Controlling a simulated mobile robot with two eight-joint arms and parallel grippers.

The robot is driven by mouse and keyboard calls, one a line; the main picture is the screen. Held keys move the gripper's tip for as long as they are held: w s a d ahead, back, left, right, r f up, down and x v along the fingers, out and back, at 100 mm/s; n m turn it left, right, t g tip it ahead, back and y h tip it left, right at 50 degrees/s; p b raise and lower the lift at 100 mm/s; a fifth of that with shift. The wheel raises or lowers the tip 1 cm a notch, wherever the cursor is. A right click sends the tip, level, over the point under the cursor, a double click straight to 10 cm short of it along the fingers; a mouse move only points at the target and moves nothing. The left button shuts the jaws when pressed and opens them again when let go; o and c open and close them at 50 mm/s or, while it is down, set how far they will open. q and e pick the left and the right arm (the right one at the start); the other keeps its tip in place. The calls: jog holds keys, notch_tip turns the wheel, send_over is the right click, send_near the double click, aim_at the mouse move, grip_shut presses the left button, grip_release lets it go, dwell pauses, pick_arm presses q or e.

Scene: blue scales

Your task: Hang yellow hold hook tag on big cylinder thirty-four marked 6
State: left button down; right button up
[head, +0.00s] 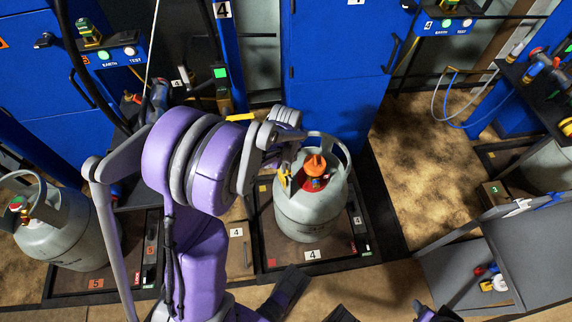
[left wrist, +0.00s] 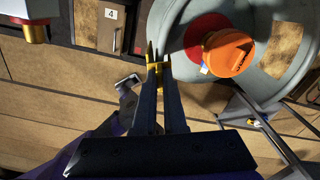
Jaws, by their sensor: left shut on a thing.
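My left gripper (head: 285,174) is at the left side of the collar of a grey-green gas cylinder (head: 308,212) with an orange cap (head: 314,164). It is shut on a small yellow hook tag (head: 282,182). In the left wrist view the fingers (left wrist: 158,68) pinch the yellow tag (left wrist: 157,65) at their tips, close beside the cylinder's rim (left wrist: 184,70); I cannot tell whether the tag touches it. This cylinder stands upright on a scale whose front label reads 4. No 6 is readable on any cylinder. My right gripper is not clearly seen.
Another grey cylinder (head: 62,232) stands at the left by the label 5, and one (head: 549,166) is partly cut off at the right. Blue cabinets (head: 335,60) stand behind. A grey cart (head: 525,240) is at lower right. Brown floor (head: 410,150) is open between.

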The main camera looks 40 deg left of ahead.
pick_arm(q)
jog(key=c, duration=0.9)
grip_release()
jog(key=shift+r+p, duration=2.7)
jog(key=shift+r, duration=1.1)
pick_arm(e)
notch_tip(320, 180, up, 6)
pick_arm(q)
jog(key=s+d+r+n+t+p, duration=0.1)
jog(key=s+d+r+n+p, duration=0.2)
jog(key=d+r+n, duration=0.2)
jog(key=s+d+r+n+t+p, duration=0.2)
jog(key=s+d+r+n+p, duration=0.1)
jog(key=r+n, duration=0.6)
jog(key=s+d+r+n+t+p, duration=0.2)
jog(key=s+d+r+n+p, duration=0.2)
jog(key=d+r+n, duration=0.3)
jog(key=shift+s+n, duration=0.4)
jog(key=shift+n, duration=0.1)
pick_arm(e)
notch_tip(320, 180, up, 11)
jog(key=w, duration=0.2)
jog(key=shift+t, duration=0.4)
